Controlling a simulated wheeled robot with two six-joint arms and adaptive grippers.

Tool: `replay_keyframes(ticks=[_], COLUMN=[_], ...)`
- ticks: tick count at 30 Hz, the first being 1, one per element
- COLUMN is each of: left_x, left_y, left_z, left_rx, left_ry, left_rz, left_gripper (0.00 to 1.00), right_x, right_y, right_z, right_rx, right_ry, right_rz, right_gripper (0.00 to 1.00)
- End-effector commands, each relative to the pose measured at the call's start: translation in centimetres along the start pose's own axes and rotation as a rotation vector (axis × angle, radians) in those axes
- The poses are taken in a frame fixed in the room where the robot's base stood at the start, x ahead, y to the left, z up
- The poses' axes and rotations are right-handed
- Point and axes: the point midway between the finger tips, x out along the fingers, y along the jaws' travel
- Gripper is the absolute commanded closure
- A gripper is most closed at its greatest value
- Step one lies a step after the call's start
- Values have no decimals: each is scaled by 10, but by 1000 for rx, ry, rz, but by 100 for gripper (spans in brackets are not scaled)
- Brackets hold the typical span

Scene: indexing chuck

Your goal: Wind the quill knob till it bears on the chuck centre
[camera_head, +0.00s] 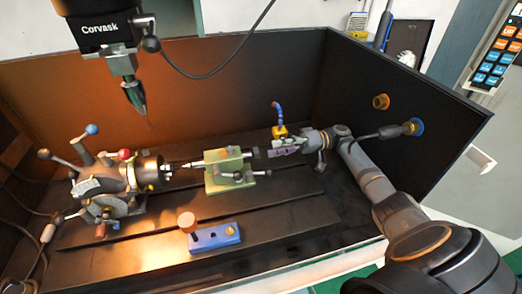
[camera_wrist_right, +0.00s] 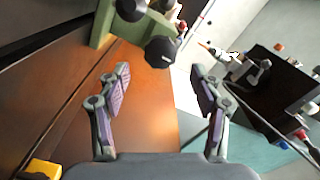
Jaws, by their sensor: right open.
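The indexing chuck (camera_head: 150,170) sits at the left of the machine table, its jaws facing right. The dark quill knob (camera_head: 256,152) is at the tailstock's right end. In the right wrist view a dark lobed knob (camera_wrist_right: 162,50) shows ahead of the fingers, beside the green body (camera_wrist_right: 103,25). My right gripper (camera_head: 272,148) is open just right of the tailstock; its fingers (camera_wrist_right: 160,82) are apart with nothing between them. My left gripper is not in view.
A blue hose on a yellow base (camera_head: 279,131) stands behind my right gripper. The drill head (camera_head: 100,30) hangs above. Dark walls (camera_head: 220,85) enclose the back and right.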

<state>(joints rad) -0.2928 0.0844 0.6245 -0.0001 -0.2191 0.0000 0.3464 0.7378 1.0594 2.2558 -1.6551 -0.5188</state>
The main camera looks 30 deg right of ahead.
Motion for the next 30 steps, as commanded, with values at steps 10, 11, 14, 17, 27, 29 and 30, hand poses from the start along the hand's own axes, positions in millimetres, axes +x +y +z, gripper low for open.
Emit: replay_keyframes(ticks=[10,11,14,17,27,29,30], left_x=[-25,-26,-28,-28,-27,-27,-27], left_y=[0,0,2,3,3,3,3], left_z=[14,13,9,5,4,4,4], left_rx=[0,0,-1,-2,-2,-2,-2], left_ry=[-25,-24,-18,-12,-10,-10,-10], left_rz=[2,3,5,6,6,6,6], left_gripper=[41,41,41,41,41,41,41], right_x=[57,61,69,72,71,71,71], right_y=[-3,-2,-1,0,0,0,0], right_z=[-2,-2,-1,-1,-1,-1,-1], right_rx=[2,3,3,3,2,2,2], right_ry=[0,1,1,0,0,0,0], right_rz=[0,0,3,4,4,5,5], right_gripper=[35,35,35,35,56,64,70])
